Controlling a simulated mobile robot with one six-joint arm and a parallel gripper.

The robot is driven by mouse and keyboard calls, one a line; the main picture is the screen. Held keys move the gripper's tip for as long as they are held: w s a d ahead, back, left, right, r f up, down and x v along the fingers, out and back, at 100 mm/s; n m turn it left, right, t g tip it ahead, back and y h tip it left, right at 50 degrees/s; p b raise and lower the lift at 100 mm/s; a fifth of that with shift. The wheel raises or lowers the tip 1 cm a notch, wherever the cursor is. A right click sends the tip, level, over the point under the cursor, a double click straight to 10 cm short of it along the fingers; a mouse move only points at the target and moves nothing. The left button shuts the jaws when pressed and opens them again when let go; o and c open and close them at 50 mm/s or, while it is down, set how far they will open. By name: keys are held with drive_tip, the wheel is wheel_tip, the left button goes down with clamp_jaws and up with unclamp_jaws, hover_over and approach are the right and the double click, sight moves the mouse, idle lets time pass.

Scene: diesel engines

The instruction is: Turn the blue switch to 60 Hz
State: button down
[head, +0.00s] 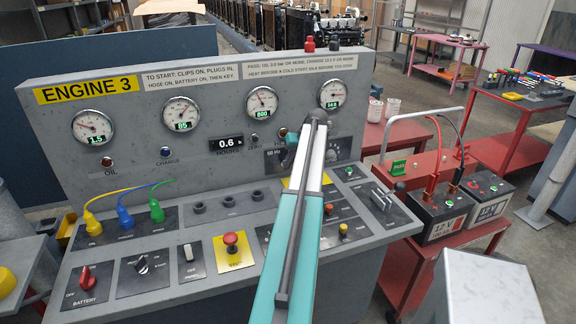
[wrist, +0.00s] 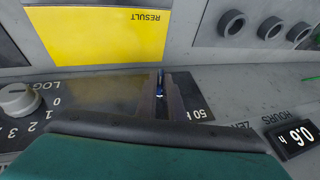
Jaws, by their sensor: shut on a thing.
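The blue switch (wrist: 160,92) shows as a small blue piece between my fingers in the wrist view, which looks at the panel upside down. Its dark plate (wrist: 205,105) carries a label reading 50 H, partly covered by a finger. No 60 Hz label can be read there. My gripper (wrist: 162,97) is shut on the switch. In the head view my arm reaches up to the dark plate (head: 272,160) below the right-hand gauges, and it hides the switch. Which way the switch points cannot be made out.
A white LOG knob (wrist: 18,98) and a yellow RESULT label (wrist: 105,35) are close to my gripper. The hours display (head: 227,143) is to the left. The sloping desk holds a red stop button (head: 231,240) and several switches. Batteries (head: 445,212) stand at right.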

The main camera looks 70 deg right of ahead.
drive_tip(key=shift+s+d+f+m+t+y+b, duration=0.15)
drive_tip(key=shift+d+m+t+y+b, duration=0.25)
drive_tip(key=shift+t+y, duration=0.45)
drive_tip(key=shift+t, duration=0.45)
drive_tip(key=c, duration=1.9)
unclamp_jaws()
drive_tip(key=shift+f+y, duration=0.1)
drive_tip(key=shift+y, duration=0.15)
drive_tip(key=shift+o, duration=0.2)
drive_tip(key=shift+s, duration=0.15)
